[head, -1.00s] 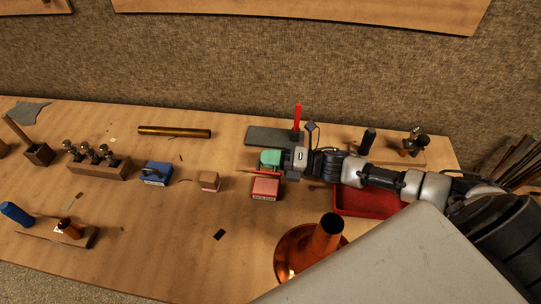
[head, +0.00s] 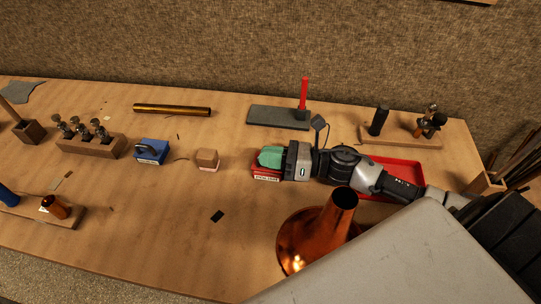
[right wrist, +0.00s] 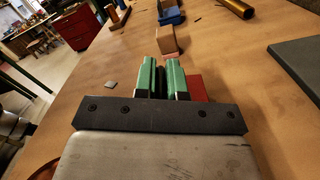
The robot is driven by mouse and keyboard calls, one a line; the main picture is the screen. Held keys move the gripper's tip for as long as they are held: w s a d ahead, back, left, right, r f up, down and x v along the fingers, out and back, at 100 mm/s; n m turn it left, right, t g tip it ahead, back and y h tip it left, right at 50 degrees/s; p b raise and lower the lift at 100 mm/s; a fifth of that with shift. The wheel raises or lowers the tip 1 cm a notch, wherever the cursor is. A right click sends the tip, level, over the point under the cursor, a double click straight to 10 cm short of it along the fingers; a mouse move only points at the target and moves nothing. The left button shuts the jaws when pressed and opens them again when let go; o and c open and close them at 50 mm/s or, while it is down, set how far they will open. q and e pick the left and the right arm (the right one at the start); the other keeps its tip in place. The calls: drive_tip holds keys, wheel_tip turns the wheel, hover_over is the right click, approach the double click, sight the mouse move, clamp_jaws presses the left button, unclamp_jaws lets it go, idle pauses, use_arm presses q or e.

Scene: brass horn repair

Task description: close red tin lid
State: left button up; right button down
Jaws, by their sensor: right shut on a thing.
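The red tin (head: 261,172) sits on the bench with its pale label facing front, and my right gripper (head: 269,157) covers most of its top. Green fingers of that gripper also show in the right wrist view (right wrist: 163,76), close together with a narrow dark gap. Red of the tin shows just right of them there (right wrist: 196,88). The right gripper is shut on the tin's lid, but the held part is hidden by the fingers. Whether the lid lies flat cannot be told. My left gripper is not in view.
A wooden block (head: 207,159) and a blue tin (head: 152,151) stand left of the red tin. A grey mat (head: 270,117) with a red upright stick lies behind. A red tray (head: 410,168) lies under my right arm, and a copper bell (head: 300,240) stands in front.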

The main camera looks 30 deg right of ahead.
drive_tip(key=shift+s+f+n+b, duration=0.15)
drive_tip(key=shift+f+n+b, duration=0.15)
drive_tip(key=shift+n, duration=0.1)
drive_tip(key=shift+a, duration=0.1)
drive_tip(key=c, duration=1.2)
unclamp_jaws()
drive_tip(key=shift+r, duration=0.1)
drive_tip(key=b+v, duration=0.1)
drive_tip(key=v, duration=0.5)
drive_tip(key=shift+s, duration=0.1)
drive_tip(key=shift+s+d, duration=0.35)
drive_tip(key=shift+d, duration=0.3)
